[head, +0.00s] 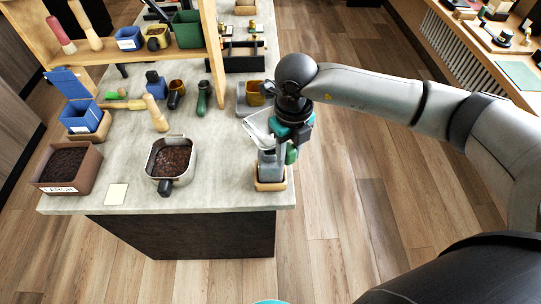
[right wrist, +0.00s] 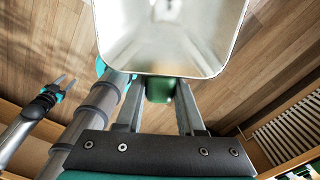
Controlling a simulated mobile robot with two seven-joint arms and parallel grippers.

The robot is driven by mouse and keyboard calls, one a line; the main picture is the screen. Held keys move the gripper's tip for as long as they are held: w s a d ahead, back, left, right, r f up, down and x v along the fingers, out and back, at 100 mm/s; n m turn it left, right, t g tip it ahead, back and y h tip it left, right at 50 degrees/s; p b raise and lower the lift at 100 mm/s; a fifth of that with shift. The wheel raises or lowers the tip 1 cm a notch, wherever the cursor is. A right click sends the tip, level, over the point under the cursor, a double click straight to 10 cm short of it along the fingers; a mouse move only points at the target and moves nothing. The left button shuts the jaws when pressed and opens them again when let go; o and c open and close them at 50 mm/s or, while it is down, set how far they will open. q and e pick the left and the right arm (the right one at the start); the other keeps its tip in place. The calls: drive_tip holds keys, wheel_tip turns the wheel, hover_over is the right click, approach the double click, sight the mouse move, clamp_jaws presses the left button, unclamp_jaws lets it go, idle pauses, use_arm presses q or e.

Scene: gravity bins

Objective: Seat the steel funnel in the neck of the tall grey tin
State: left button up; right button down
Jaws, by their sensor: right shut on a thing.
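The steel funnel (head: 258,127) is a pale metal scoop-like piece. It fills the top of the right wrist view (right wrist: 170,35), its hollow side showing. My right gripper (head: 289,140) is shut on its green grip (right wrist: 160,89). The funnel is over the tall grey tin (head: 268,163), near the table's front right corner. In the head view the funnel looks tilted. The tin's neck is hidden behind the funnel and gripper, so I cannot tell whether the spout is in it. My left gripper (right wrist: 59,88) shows in the right wrist view, its fingers apart and empty.
The tin stands on a small wooden base (head: 270,186) close to the table edge. A metal pan (head: 191,158) of dark grains and a brown bin (head: 84,185) stand to the left. Several scoops and a shelf (head: 213,52) are behind.

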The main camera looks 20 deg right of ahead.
drive_tip(key=shift+f+b, duration=1.45)
drive_tip(key=shift+f, duration=0.25)
idle(1.1)
drive_tip(key=shift+c, duration=2.2)
unclamp_jaws()
drive_tip(key=shift+r, duration=0.15)
wheel_tip(320, 180, up, 15)
